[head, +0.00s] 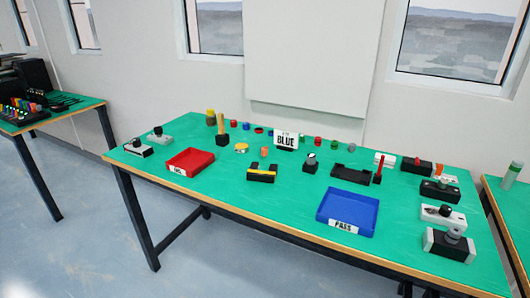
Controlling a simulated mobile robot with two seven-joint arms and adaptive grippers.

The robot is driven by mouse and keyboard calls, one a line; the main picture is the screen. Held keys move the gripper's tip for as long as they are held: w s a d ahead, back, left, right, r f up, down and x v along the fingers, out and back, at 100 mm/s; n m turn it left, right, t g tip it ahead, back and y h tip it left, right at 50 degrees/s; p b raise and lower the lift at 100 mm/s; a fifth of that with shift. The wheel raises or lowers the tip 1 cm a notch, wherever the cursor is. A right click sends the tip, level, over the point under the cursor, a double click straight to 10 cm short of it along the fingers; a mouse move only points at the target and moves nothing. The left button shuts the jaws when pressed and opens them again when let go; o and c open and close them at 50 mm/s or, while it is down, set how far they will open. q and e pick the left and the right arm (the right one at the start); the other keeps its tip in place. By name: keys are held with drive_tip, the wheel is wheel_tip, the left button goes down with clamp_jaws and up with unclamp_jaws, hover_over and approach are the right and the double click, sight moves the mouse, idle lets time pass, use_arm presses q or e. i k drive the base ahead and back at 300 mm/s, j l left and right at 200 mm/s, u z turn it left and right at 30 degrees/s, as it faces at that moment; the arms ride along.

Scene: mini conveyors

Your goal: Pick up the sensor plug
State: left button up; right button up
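I cannot tell for sure which object is the sensor plug; the parts are small and carry no readable name. Candidates on the green table (280,205) include a black block with yellow ends (261,175) with an orange peg (264,152) by its back edge, and a small black-and-grey knobbed piece (310,161). A black holder (350,173) has an upright red stick (378,169) at its right end. Neither of my grippers is in view.
A red tray (190,161) stands left and a blue PASS tray (346,208) front right, both empty. Knobbed devices line the right edge (448,244) and left corner (138,149). The front left is clear.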

sight(264, 149)
drive_tip(key=j+z, duration=0.1)
drive_tip(key=z, duration=0.6)
drive_tip(key=j+z, duration=0.9)
drive_tip(key=k+j+z, duration=0.1)
drive_tip(key=j, duration=0.2)
drive_tip(key=k+j+z, duration=0.15)
drive_tip(key=j, duration=0.15)
drive_tip(key=j+z, duration=0.1)
drive_tip(key=j, duration=0.2)
drive_tip(key=k, duration=0.05)
